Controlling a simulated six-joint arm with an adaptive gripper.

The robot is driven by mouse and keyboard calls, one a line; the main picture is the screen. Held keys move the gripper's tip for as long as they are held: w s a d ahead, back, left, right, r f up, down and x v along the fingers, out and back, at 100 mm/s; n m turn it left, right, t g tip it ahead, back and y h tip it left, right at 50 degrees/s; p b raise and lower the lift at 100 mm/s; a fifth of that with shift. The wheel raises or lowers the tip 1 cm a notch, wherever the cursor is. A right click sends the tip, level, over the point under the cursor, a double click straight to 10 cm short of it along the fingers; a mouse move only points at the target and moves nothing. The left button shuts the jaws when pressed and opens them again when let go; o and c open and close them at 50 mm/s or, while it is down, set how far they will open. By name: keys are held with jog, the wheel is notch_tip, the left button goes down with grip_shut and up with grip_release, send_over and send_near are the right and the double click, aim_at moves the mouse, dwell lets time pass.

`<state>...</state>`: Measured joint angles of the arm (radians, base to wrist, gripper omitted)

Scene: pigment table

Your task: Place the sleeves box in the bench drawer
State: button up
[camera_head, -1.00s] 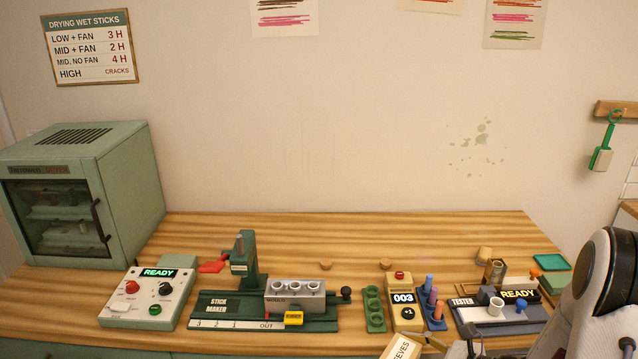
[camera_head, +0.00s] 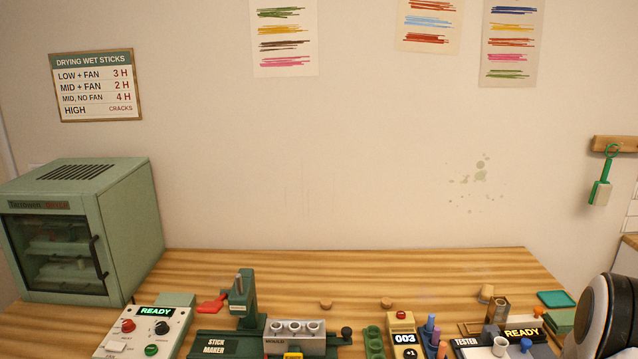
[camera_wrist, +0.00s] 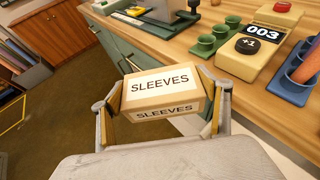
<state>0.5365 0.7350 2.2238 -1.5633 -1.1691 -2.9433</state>
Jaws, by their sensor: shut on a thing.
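The sleeves box (camera_wrist: 160,90) is a small tan carton with white labels reading SLEEVES. In the wrist view my gripper (camera_wrist: 163,105) is shut on it, with one finger at each side. The box is held in front of the bench's edge, beside the green drawer fronts (camera_wrist: 127,50), over the floor side. The drawer fronts are partly hidden behind the box, and I cannot tell whether one is open. The head view shows neither the box nor my gripper.
The wooden benchtop (camera_head: 370,265) carries a stick maker (camera_head: 240,300), a counter reading 003 (camera_head: 403,335), a tester (camera_head: 500,340), a control box reading READY (camera_head: 145,335) and a green drying cabinet (camera_head: 80,225). Open floor (camera_wrist: 60,125) and shelves of folders (camera_wrist: 20,55) lie at the left.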

jog(key=shift+r, duration=0.1)
dwell(0.8)
notch_tip(320, 180, up, 15)
jog(key=w+a+f+m+t+h, duration=0.1)
jog(key=w+a+f, duration=0.1)
jog(key=w, duration=1)
jog(key=w+a+f+m+t+h, duration=0.1)
jog(key=w+a+m, duration=0.1)
jog(key=w, duration=1)
jog(key=w+a+r+m+t+h, duration=0.3)
jog(key=w+a, duration=1.2)
jog(key=w, duration=0.3)
jog(key=shift+h, duration=0.4)
jog(key=shift+s+f, duration=0.15)
jog(key=shift+f, duration=1)
jog(key=shift+s+f, duration=0.1)
jog(key=shift+f, duration=1.05)
jog(key=shift+f, duration=3.1)
